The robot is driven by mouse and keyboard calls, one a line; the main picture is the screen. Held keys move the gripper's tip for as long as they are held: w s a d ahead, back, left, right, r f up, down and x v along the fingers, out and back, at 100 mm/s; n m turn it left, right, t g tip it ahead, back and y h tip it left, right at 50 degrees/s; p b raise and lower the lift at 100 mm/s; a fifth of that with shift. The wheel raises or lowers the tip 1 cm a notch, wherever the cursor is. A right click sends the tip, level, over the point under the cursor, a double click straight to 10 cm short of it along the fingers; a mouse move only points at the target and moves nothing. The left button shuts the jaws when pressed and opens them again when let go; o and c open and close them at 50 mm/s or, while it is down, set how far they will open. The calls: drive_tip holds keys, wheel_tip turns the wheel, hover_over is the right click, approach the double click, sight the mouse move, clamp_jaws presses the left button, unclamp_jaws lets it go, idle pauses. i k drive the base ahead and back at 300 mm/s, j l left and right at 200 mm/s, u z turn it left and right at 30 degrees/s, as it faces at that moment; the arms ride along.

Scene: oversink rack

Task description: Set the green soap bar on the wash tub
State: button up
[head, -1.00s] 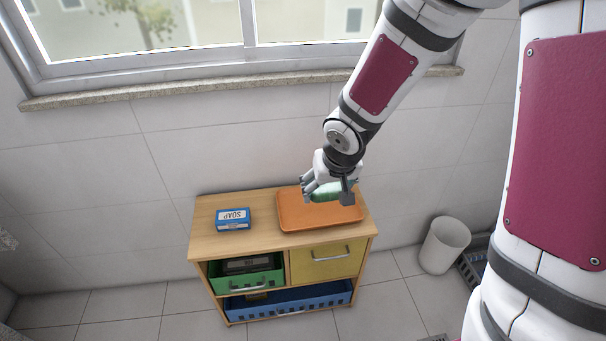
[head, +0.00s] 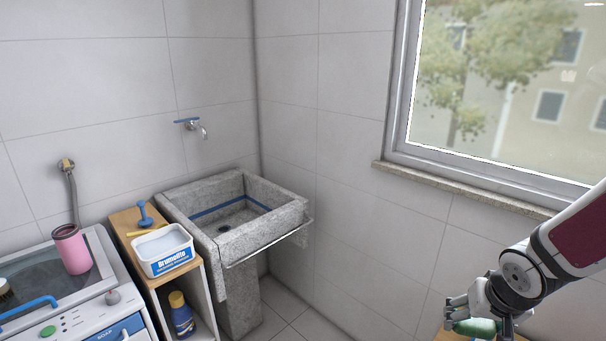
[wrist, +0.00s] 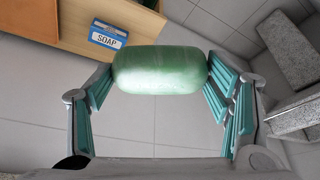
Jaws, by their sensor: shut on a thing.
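The green soap bar (head: 474,327) is held in my gripper (head: 478,320) at the lower right of the head view. In the wrist view the soap bar (wrist: 160,83) lies crosswise between the two fingers of my gripper (wrist: 158,88), which touch its ends. It is in the air above the tiled floor. The wash tub (head: 290,217) is a grey stone basin in the corner, left of the middle in the head view, well away from my gripper. A blue line runs around its inside, and a drain shows at its bottom.
A wooden shelf unit (head: 203,290) with a white Brumolito box (head: 163,250) stands left of the tub. Further left is a washing machine (head: 95,310) with a pink cup (head: 71,249). A metal bar (head: 270,243) runs along the tub's front. A blue soap box (wrist: 108,35) shows in the wrist view.

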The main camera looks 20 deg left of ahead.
sight(226, 175)
drive_tip(key=i+j+u, duration=0.25)
drive_tip(key=i+u, duration=0.25)
drive_tip(key=i, duration=0.45)
drive_tip(key=i+l+u, duration=0.15)
drive_tip(key=i+u, duration=0.3)
drive_tip(key=i, duration=0.45)
drive_tip(key=i+l, duration=0.1)
drive_tip(key=i, duration=0.45)
